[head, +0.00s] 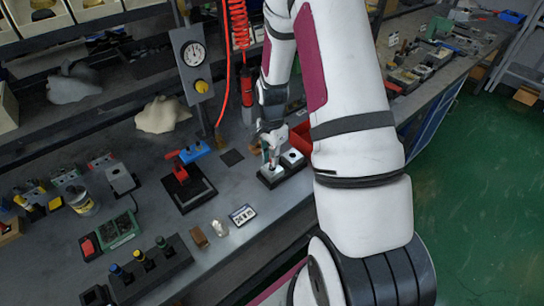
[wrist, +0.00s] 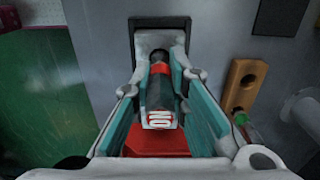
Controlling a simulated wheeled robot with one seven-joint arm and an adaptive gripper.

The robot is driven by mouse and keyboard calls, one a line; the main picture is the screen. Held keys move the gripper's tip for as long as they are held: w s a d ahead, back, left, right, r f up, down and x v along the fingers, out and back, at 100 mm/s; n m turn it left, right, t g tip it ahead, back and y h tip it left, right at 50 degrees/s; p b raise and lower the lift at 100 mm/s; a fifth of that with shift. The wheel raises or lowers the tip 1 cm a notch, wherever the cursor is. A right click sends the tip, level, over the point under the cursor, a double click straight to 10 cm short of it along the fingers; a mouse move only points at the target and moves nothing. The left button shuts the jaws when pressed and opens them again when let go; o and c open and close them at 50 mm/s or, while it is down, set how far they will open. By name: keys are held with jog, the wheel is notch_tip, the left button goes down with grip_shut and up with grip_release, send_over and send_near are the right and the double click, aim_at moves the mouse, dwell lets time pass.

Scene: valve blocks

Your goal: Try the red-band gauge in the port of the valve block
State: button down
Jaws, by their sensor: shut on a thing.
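The valve block (head: 292,158) sits on the bench beneath my arm, with a dark base and pale tops; a dark round opening shows on its right part. My gripper (head: 270,143) is right over its left part in the head view. In the wrist view my gripper (wrist: 160,90) is shut on the red-band gauge (wrist: 157,95), a dark cylinder between the teal finger pads. Its red band and a white "NO" mark show. I cannot tell whether the gauge's end is in the port or above it; the fingers hide it.
A black rack (head: 150,265) holds gauges with blue, yellow and green tops. A red-handled fixture (head: 184,185), a brown block (head: 198,237) and a small card (head: 243,214) stand left of the arm. A red bin (head: 302,132) is behind the block. A dial panel (head: 193,60) stands behind.

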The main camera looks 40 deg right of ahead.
aim_at(272, 148)
jog(key=shift+f+b, duration=0.3)
jog(key=shift+f, duration=0.55)
dwell(1.0)
jog(key=shift+r, duration=0.1)
dwell(1.0)
jog(key=shift+r+p, duration=1.05)
jog(key=shift+r, duration=1.9)
